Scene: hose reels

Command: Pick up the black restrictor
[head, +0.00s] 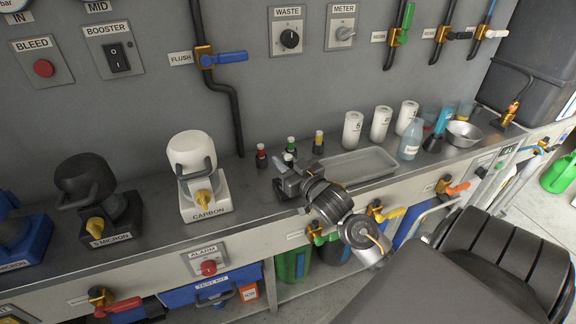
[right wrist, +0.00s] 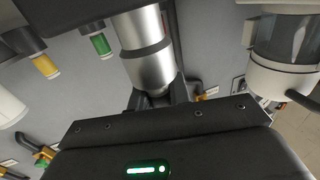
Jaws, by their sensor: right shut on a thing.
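My right gripper (head: 281,178) is at the counter edge, beside the group of small restrictors and left of the shallow tray. In the right wrist view its dark fingers (right wrist: 165,98) are shut on the end of a shiny grey cylinder with a black end, which looks like the black restrictor (right wrist: 145,45). In the head view the gripper mostly hides it. Close by stand a red restrictor (head: 261,155), a green one (head: 291,145) and a yellow one (head: 319,142). The green (right wrist: 102,45) and yellow (right wrist: 45,65) also show in the wrist view. My left gripper is out of view.
The shallow tray (head: 392,167) lies right of the restrictors, with white canisters (head: 352,130) and a steel bowl (head: 463,134) behind and beyond. The white carbon housing (head: 191,152) stands to the left. Coloured valves line the counter front. The wall is close behind.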

